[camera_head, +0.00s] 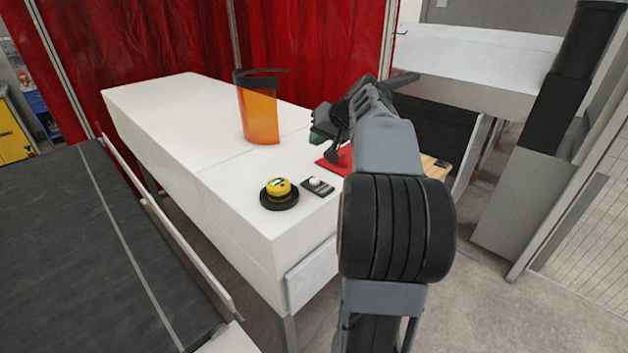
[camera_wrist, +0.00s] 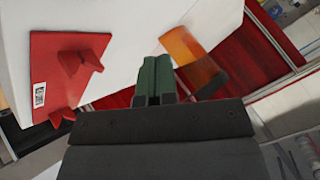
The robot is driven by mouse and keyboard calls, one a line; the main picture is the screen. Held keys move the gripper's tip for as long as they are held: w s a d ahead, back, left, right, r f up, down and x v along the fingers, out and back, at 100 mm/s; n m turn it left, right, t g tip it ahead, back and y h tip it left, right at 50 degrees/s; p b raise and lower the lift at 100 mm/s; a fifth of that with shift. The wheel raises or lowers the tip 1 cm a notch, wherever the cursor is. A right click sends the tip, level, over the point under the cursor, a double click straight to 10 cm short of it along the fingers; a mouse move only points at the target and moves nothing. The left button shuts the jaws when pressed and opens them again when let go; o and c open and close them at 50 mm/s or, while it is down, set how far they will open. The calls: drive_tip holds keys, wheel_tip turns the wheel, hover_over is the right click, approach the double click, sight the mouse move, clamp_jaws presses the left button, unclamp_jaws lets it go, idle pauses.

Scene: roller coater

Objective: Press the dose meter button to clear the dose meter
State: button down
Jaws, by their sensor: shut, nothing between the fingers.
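A round yellow device with a small display (camera_head: 279,187), apparently the dose meter, sits on a black round base near the front corner of the white table (camera_head: 235,205). Just right of it lies a small dark plate with a white round knob (camera_head: 316,182); I cannot tell whether this is the button. My gripper (camera_head: 317,127) is up above the table, behind and to the right of both, and touches neither. In the wrist view its green fingers (camera_wrist: 156,77) are shut together with nothing between them. The yellow device does not show in the wrist view.
A red plate with raised grips (camera_wrist: 68,75) lies on the table, partly behind my arm in the head view (camera_head: 335,160). An orange visor with a black band (camera_head: 258,112) stands further back. A dark conveyor (camera_head: 85,255) runs along the left. The table's left part is clear.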

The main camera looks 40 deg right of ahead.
drive_tip(key=shift+f, duration=0.15)
drive_tip(key=b, duration=0.5)
hover_over(316, 180)
wheel_tip(316, 180, down, 7)
drive_tip(key=shift+f, duration=0.1)
drive_tip(key=shift+f+b, duration=0.7)
drive_tip(key=shift+b, duration=0.15)
drive_tip(key=shift+f, duration=0.15)
idle(1.0)
drive_tip(key=shift+f+b, duration=0.25)
drive_tip(key=shift+b, duration=0.25)
drive_tip(key=shift+f+b, duration=0.4)
drive_tip(key=shift+b, duration=0.05)
idle(0.5)
drive_tip(key=shift+r, duration=0.1)
idle(0.3)
drive_tip(key=shift+r+p, duration=0.6)
drive_tip(key=shift+r, duration=0.15)
